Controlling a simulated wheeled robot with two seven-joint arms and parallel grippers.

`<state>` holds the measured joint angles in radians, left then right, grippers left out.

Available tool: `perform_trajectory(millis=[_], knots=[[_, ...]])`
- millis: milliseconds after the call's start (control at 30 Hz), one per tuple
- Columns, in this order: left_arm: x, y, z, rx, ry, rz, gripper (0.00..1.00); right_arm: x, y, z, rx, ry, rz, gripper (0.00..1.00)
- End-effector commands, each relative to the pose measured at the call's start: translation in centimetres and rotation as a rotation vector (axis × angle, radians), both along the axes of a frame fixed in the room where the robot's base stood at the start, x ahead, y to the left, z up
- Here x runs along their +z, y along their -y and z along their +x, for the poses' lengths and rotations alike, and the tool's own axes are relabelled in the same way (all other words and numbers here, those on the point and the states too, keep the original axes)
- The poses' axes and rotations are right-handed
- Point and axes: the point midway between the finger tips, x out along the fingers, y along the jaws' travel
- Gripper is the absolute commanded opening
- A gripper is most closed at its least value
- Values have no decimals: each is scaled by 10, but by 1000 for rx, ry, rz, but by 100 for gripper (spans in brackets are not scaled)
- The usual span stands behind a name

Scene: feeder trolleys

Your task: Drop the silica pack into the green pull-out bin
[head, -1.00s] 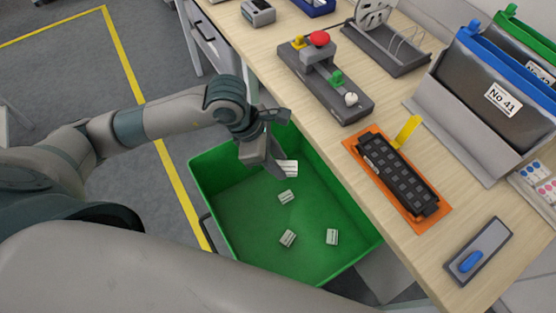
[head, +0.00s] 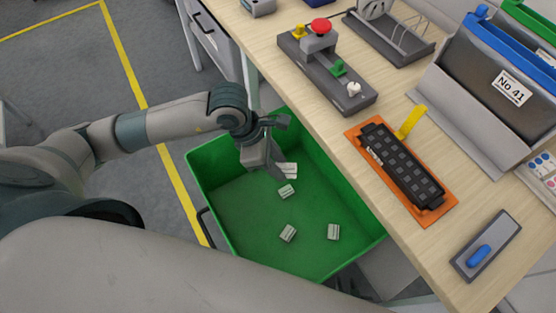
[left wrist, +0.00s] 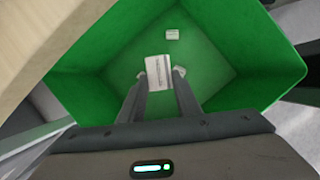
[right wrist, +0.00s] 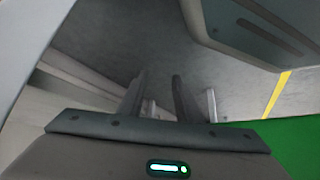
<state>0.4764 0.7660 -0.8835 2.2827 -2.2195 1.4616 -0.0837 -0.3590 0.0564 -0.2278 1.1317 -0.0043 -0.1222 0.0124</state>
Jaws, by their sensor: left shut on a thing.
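The silica pack (left wrist: 158,72) is a small white packet with dark print, between the fingertips of my left gripper (left wrist: 160,76). In the head view my left gripper (head: 277,168) reaches down inside the outline of the green pull-out bin (head: 215,165), and the pack (head: 289,170) shows at its tips, partly hidden by a finger. The bin is open at the top beside the bench. My right gripper (right wrist: 158,80) shows only in its own wrist view, its fingers apart with nothing between them.
Three similar packs lie on the bin floor, at the middle (head: 287,191), front (head: 288,233) and right (head: 333,232). The wooden bench (head: 395,243) runs along the bin's right side, carrying a grey control box (head: 325,75) and an orange tray (head: 432,217). Floor is free left of the bin.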

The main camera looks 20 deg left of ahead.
Motion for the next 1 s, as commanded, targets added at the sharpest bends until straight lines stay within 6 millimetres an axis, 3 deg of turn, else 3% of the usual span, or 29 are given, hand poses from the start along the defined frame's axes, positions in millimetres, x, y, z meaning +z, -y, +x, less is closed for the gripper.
perform_trajectory(millis=[467, 500, 567, 1000], knots=[[-8, 0, 0, 0, 0, 0, 9, -4, 9, 1, -4, -25, -14, 31], [-8, 0, 0, 0, 0, 0, 37, -4, 9, 1, -4, -24, -15, 31], [-8, 0, 0, 0, 0, 0, 52, -4, 9, 1, -4, -25, -16, 31], [-4, -1, 0, -1, 1, -1, 52, -5, 10, 1, -4, -26, -16, 31]])
